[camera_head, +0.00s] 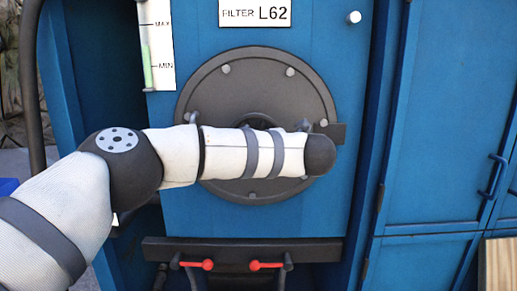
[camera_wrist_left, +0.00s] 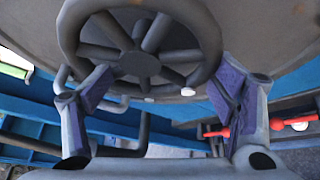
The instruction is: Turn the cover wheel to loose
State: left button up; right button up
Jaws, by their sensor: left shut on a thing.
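The round dark cover (camera_head: 215,95) with bolts around its edge sits on the blue panel under the "FILTER L62" label (camera_head: 255,13). The cover wheel (camera_wrist_left: 140,65), a grey spoked handwheel, shows in the left wrist view. In the head view my left arm hides most of it, with only a dark bit of rim above the arm. My left gripper (camera_wrist_left: 162,76) has its two purple-padded fingers on either side of the wheel's lower rim and is shut on the wheel. The head view hides these fingers behind the arm. My right gripper is not in view.
Two red-handled levers (camera_head: 195,264) are on a dark bar (camera_head: 320,251) below the cover. A MAX/MIN gauge (camera_head: 157,45) is at upper left. Blue cabinet doors (camera_head: 440,130) stand to the right.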

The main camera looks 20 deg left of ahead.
pick_arm(q)
jog(key=shift+a+r+y, duration=0.15)
jog(key=shift+a+r, duration=0.1)
jog(key=shift+r, duration=0.2)
jog(key=shift+a+r+y, duration=0.15)
jog(key=shift+a+r, duration=0.05)
jog(key=shift+r, duration=0.25)
jog(key=o, duration=1.1)
jog(key=shift+c, duration=0.2)
jog(key=shift+o, duration=0.7)
jog(key=shift+a+f, duration=0.1)
jog(key=shift+s, duration=0.1)
jog(key=shift+d+f, duration=0.1)
jog(key=shift+d, duration=0.1)
jog(key=v, duration=1.2)
jog(key=shift+f, duration=0.1)
